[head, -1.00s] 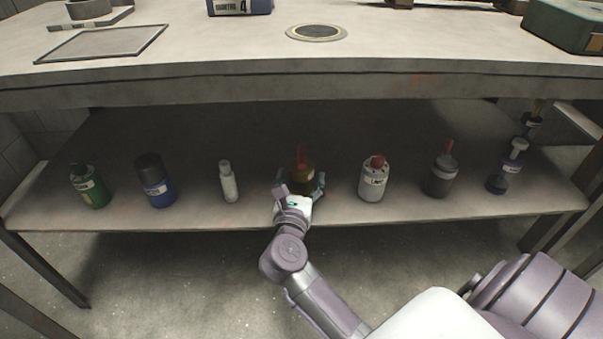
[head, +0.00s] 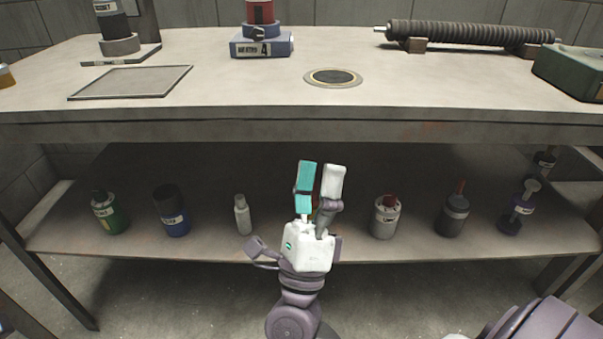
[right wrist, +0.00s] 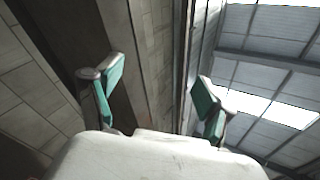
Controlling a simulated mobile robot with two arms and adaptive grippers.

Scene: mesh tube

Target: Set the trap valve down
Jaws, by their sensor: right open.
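My right gripper (head: 320,168) is raised in front of the lower shelf, fingers up, open and empty. In the right wrist view the same gripper (right wrist: 158,82) shows its two teal-padded fingers apart with nothing between them. An amber bottle with a red top (head: 315,208) stands on the lower shelf (head: 140,244) behind this gripper, almost wholly hidden. I cannot tell which thing is the trap valve; none in view is clearly marked as one. My left gripper is not in view.
On the shelf stand a green bottle (head: 110,214), a blue bottle (head: 173,212), a white bottle (head: 243,215), a red-topped can (head: 384,217), a dark bottle (head: 453,216) and a purple-based bottle (head: 517,210). The tabletop (head: 230,98) overhangs them, its front middle clear around a round plate (head: 333,77).

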